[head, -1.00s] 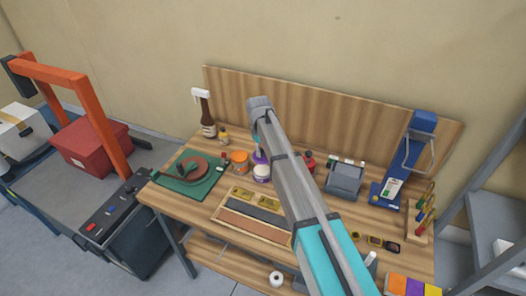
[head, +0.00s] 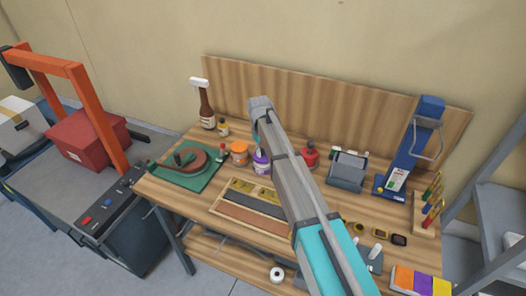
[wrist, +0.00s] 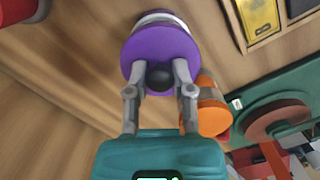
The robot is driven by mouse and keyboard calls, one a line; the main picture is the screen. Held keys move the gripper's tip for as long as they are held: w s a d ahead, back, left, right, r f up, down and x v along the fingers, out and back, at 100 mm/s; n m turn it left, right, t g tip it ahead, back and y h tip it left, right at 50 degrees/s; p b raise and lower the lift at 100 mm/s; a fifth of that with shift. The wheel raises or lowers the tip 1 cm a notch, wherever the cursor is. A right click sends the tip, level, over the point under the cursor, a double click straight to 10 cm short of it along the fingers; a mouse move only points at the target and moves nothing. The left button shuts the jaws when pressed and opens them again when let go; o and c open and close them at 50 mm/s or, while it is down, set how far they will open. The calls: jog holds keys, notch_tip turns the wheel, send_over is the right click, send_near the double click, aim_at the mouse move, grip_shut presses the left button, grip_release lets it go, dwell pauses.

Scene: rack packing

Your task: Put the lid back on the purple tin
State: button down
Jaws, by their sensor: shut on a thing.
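The purple tin (head: 262,167), with a white band, stands on the workbench, partly hidden behind my arm in the head view. In the wrist view the purple lid (wrist: 158,46) lies over the tin's white side (wrist: 156,17) and covers most of it. My gripper (wrist: 159,75) is shut on the lid's black knob, one finger on each side. The lid looks close to the tin and roughly lined up with it. I cannot tell whether it is seated on the rim or slightly above it.
An orange tin (head: 239,157) stands close on the left, also close to my fingers in the wrist view. A red container (head: 310,158) stands right of my arm. A green mat (head: 208,183) and a wooden tray (head: 219,206) lie nearby.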

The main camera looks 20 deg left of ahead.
jog(key=shift+d+f+b, duration=0.1)
jog(key=shift+f+b, duration=0.35)
jog(key=shift+f, duration=0.2)
jog(key=shift+f, duration=0.15)
dwell(2.1)
dwell(0.4)
jog(key=shift+c, duration=2)
grip_release()
jog(key=o, duration=0.4)
jog(key=shift+r+p, duration=3.35)
jog(key=shift+r, duration=0.15)
